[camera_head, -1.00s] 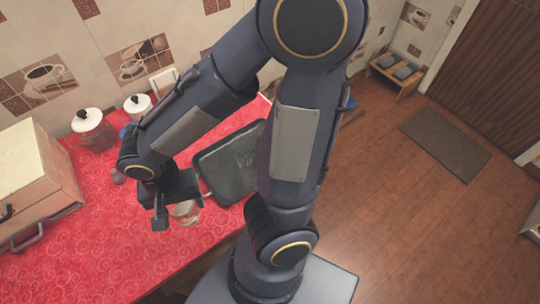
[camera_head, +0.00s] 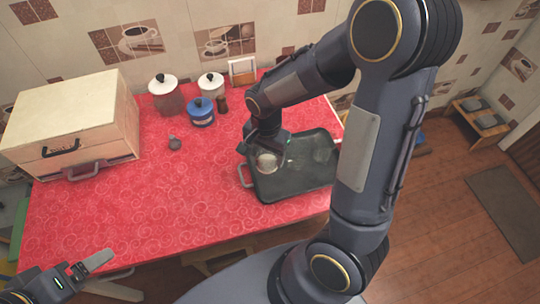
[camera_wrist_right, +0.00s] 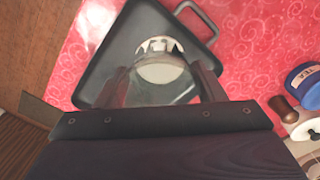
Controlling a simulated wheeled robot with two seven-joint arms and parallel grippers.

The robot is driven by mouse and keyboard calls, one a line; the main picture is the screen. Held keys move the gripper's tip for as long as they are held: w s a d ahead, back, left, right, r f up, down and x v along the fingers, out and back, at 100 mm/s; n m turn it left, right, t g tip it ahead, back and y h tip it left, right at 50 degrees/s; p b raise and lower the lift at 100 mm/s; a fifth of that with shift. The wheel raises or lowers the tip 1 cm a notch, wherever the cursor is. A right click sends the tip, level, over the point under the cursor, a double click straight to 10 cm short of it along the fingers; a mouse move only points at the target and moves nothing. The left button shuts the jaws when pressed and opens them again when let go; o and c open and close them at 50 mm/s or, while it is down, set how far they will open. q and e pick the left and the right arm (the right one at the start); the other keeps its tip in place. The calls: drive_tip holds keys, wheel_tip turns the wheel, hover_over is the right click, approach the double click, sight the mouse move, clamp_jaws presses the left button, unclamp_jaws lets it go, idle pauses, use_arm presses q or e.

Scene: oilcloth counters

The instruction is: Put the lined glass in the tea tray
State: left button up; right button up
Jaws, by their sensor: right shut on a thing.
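The lined glass (camera_head: 267,162) is a clear tumbler held in my right gripper (camera_head: 265,150). In the right wrist view the glass (camera_wrist_right: 162,68) sits between the two fingers (camera_wrist_right: 160,86), with a pale band and dark marks at its far end. The tea tray (camera_head: 292,186) is dark, rectangular and rimmed, and lies on the red counter. The glass shows over the tray's left part; I cannot tell whether it touches the tray floor. In the wrist view the tray (camera_wrist_right: 110,55) lies behind the glass. My left gripper (camera_head: 92,264) is partly in view at bottom left, away from these things.
A wooden box (camera_head: 70,120) stands on the counter's left. The red cloth (camera_head: 140,215) is clear at the front left.

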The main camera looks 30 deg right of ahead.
sight(269, 154)
drive_tip(key=f, duration=0.1)
drive_tip(key=w+d+f, duration=0.2)
drive_tip(key=shift+w+f, duration=0.2)
drive_tip(key=shift+f, duration=0.2)
drive_tip(key=shift+w+f, duration=0.15)
drive_tip(key=shift+f, duration=1.55)
drive_tip(key=shift+f, duration=0.1)
drive_tip(key=shift+f, duration=0.15)
drive_tip(key=o, duration=1.1)
drive_tip(key=shift+o, duration=0.2)
